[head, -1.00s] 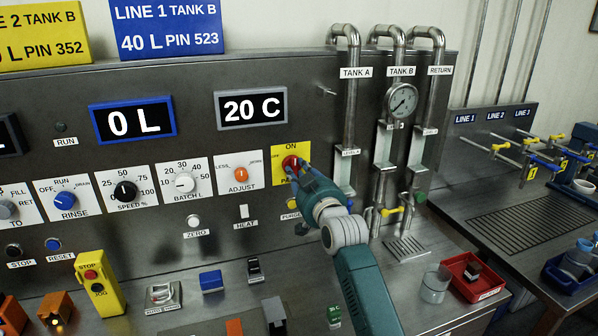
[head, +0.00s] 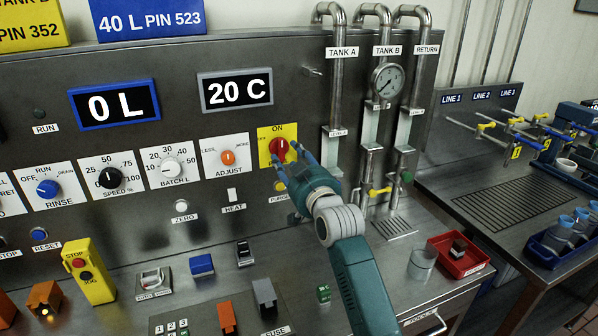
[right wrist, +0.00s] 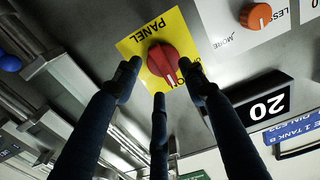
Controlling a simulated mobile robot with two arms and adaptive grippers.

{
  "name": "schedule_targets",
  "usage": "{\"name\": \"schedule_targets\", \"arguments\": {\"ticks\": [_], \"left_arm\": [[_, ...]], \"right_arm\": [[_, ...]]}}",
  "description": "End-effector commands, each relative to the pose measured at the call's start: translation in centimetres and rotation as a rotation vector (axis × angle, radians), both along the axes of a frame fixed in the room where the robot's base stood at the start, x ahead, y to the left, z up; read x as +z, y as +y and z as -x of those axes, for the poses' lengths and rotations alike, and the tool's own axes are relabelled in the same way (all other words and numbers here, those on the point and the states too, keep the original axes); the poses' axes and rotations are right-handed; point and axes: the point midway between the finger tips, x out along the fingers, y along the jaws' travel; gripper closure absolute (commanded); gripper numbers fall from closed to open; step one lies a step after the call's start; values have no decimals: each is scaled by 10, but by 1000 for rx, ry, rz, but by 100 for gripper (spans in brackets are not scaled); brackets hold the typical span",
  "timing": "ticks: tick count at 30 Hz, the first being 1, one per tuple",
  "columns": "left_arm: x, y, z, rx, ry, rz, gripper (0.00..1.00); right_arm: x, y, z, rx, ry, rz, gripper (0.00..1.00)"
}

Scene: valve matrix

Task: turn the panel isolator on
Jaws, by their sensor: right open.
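The panel isolator is a red rotary knob (head: 279,149) on a yellow plate (head: 264,133) marked ON at the top and OFF at the left. My right gripper (head: 291,165) is open and empty, its fingers pointing at the knob from the lower right and partly covering the plate. In the right wrist view the knob (right wrist: 163,60) sits just beyond the spread fingertips of the gripper (right wrist: 158,82), apparently not gripped. A pale pointer line on it points to the lower right there; I cannot tell which label it meets. My left gripper is not in view.
The orange ADJUST knob (head: 228,157) is left of the isolator. The PURGE button (head: 280,186) lies close below it, and the TANK A pipe (head: 338,90) rises to the right. A red tray (head: 460,256) and a glass (head: 422,263) stand on the counter.

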Motion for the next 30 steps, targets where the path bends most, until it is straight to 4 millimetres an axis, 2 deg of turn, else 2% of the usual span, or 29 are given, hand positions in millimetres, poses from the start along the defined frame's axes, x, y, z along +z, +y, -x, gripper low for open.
{"name": "schedule_targets", "arguments": {"ticks": [6, 12, 18, 30], "left_arm": [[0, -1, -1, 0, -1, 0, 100], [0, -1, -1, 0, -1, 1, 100], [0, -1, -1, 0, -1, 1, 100], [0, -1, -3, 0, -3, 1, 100]], "right_arm": [[-1, -15, 45, -1, 0, 0, 58], [-1, -24, 74, 1, 1, 0, 58], [0, -27, 84, 1, 1, 0, 58], [0, -27, 84, 1, 1, -1, 58]]}}
